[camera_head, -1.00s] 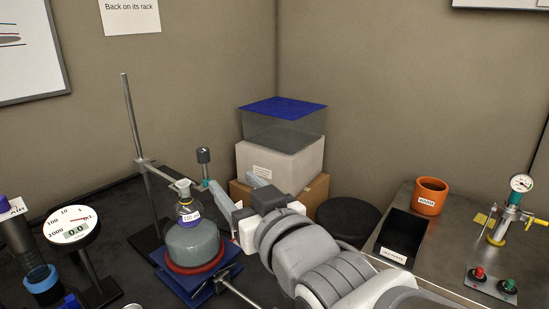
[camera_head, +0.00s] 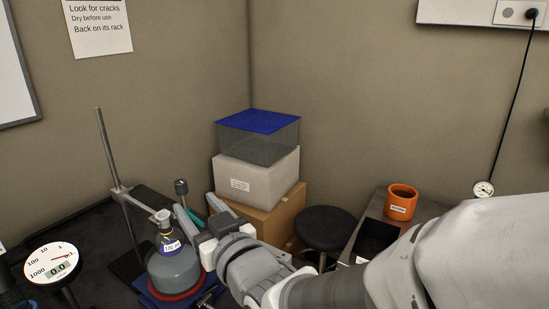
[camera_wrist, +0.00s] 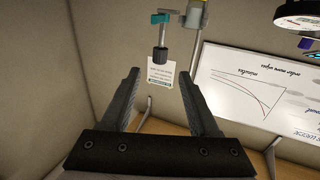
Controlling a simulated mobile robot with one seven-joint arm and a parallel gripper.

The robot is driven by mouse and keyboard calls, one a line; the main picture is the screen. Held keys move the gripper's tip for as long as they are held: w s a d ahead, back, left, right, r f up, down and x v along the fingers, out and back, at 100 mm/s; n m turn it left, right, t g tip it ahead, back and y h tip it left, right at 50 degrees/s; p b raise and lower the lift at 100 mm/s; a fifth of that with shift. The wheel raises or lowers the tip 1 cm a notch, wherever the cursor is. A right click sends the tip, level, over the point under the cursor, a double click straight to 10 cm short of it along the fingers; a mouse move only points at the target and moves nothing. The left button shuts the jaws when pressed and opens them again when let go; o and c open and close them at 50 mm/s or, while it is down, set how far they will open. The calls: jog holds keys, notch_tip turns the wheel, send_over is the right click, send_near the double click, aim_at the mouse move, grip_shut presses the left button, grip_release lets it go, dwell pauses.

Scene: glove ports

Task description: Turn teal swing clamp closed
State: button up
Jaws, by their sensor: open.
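The teal swing clamp (camera_wrist: 160,17) shows at the top of the wrist view as a short teal bar, with a dark ribbed knob (camera_wrist: 160,55) hanging below it. In the head view the clamp's teal part (camera_head: 195,215) is partly hidden by my gripper, and its dark knob (camera_head: 181,187) stands above it. My gripper (camera_wrist: 160,73) is open and empty. In the wrist view the knob appears between and just beyond the two fingertips; contact cannot be told. In the head view my gripper (camera_head: 197,204) is right beside the clamp, at the flask's upper right.
A round flask (camera_head: 175,268) with a yellow-and-purple neck sits on a blue stand beside a metal rod (camera_head: 108,150). A gauge (camera_head: 50,262) stands at left. Stacked boxes (camera_head: 258,185), a black stool (camera_head: 325,228) and an orange pot (camera_head: 401,203) lie behind and right.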

jog(key=p+x, duration=0.3)
jog(key=x, duration=0.9)
jog(key=shift+w+a, duration=0.15)
grip_shut()
